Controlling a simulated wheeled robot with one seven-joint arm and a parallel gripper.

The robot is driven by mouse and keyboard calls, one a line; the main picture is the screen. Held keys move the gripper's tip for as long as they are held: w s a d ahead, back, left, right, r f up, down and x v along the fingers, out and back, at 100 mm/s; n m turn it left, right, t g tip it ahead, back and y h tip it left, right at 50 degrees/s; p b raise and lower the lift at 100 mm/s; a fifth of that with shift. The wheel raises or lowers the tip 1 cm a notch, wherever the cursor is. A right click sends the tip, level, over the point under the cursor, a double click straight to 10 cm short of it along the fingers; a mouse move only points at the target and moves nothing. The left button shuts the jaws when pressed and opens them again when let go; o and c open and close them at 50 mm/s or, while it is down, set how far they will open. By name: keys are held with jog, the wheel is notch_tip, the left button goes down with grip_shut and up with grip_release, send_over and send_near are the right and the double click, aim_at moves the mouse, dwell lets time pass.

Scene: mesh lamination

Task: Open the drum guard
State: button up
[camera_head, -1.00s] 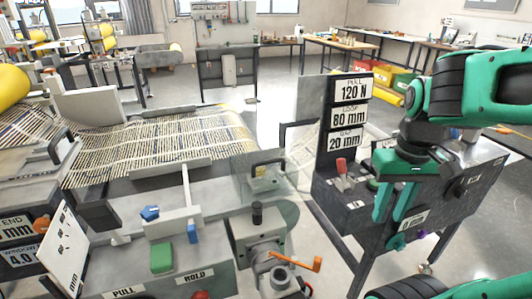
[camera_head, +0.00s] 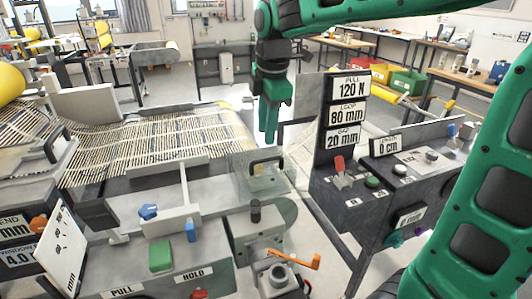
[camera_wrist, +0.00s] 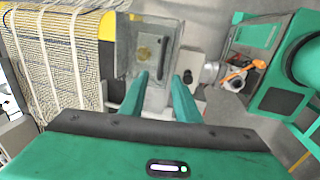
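A clear panel with a black handle, which appears to be the drum guard (camera_head: 243,178), stands at the right end of the mesh web in the head view. Its black handle (camera_head: 267,160) runs along its upper part. In the wrist view the clear guard (camera_wrist: 124,46) lies beyond the fingertips, with a yellowish round part seen through it. My gripper (camera_head: 270,138) points down, above and close to the handle in the head view.
The striped mesh web (camera_head: 150,145) lies left of the guard. A crank with an orange handle (camera_head: 292,259) stands in front. A control console (camera_head: 350,205) with a tall sign post (camera_head: 336,120) stands close on the right. A narrow floor gap separates it from the machine.

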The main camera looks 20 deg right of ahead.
aim_at(265, 160)
jog(key=f, duration=0.2)
jog(key=w+f, duration=0.1)
jog(key=f, duration=0.5)
jog(key=shift+w+f, duration=0.25)
jog(key=shift+w, duration=0.05)
